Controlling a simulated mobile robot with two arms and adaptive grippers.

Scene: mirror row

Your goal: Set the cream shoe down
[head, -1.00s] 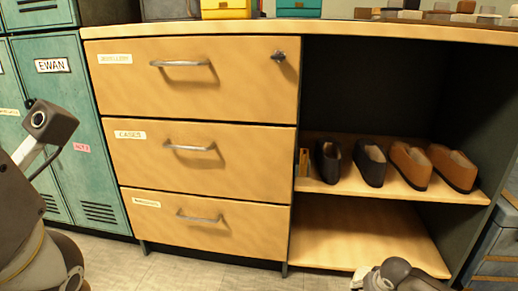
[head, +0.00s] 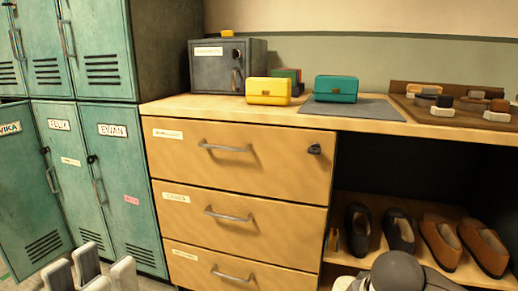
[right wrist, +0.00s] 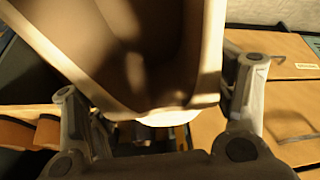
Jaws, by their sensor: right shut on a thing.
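The cream shoe (right wrist: 206,58) fills the upper middle of the right wrist view, its opening and brown inside facing the camera. My right gripper (right wrist: 160,85) is shut on it, with one finger on each side. My left gripper (head: 91,270) is at the bottom left of the head view, fingers up and apart, empty, in front of the lockers.
The shoe shelf (head: 380,262) holds dark shoes (head: 400,232) and brown shoes (head: 483,246). A drawer cabinet (head: 240,190) stands left of it and teal lockers (head: 118,190) farther left. Yellow (head: 268,91) and teal (head: 336,88) cases, a grey safe (head: 222,68) and a tray (head: 450,118) stand on top.

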